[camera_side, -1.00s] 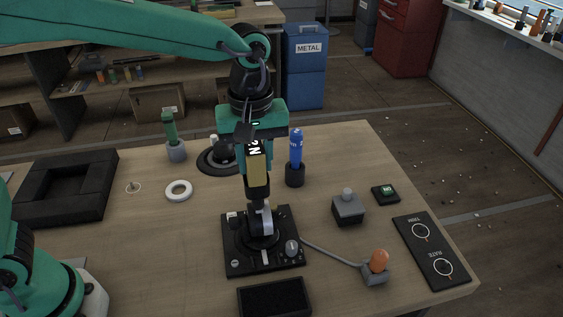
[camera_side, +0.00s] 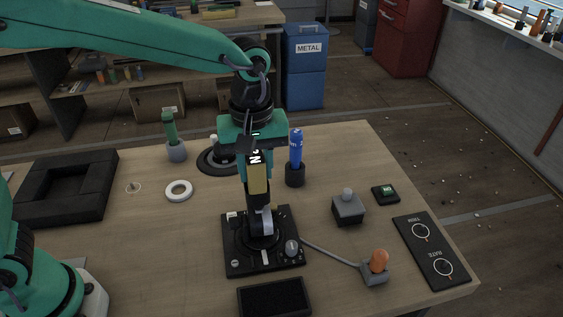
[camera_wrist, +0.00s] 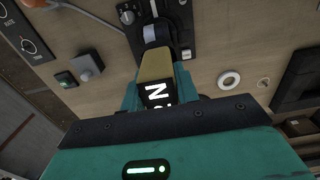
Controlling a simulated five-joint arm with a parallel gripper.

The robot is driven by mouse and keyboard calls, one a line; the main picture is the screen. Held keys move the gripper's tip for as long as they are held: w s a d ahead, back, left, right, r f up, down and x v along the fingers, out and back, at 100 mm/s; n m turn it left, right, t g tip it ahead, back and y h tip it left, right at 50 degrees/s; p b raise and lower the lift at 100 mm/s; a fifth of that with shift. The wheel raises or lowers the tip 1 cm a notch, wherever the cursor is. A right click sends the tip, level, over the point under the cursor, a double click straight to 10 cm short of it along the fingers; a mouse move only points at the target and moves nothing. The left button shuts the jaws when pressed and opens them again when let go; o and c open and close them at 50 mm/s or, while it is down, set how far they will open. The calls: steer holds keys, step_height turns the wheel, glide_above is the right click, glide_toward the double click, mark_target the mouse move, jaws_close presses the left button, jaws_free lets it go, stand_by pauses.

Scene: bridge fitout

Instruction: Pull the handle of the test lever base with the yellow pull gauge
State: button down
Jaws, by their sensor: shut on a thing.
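My gripper (camera_side: 255,170) is shut on the yellow pull gauge (camera_side: 258,182), which stands roughly upright above the black test lever base (camera_side: 236,262). The gauge has a yellow face, a dark lower end and a black display with a white N. It also shows in the wrist view (camera_wrist: 155,66), between my jaws. The gauge's lower end is at the grey lever handle (camera_side: 265,224); I cannot tell whether it is hooked on it or only touching. The base also shows in the wrist view (camera_wrist: 181,24).
A blue cylinder (camera_side: 296,150) in a dark holder stands close right of my gripper. A grey switch box (camera_side: 348,211), an orange-topped block (camera_side: 378,262) and a dial panel (camera_side: 430,250) are to the right. A white ring (camera_side: 179,190) and black square frame (camera_side: 30,208) are left.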

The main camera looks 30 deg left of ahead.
steer(key=shift+s+d, duration=0.5)
steer(key=shift+d, duration=0.05)
stand_by(0.9)
steer(key=shift+w+a, duration=0.4)
steer(key=shift+a, duration=0.05)
stand_by(0.8)
steer(key=shift+r, duration=0.15)
stand_by(0.3)
steer(key=shift+r, duration=3.35)
steer(key=shift+a, duration=0.1)
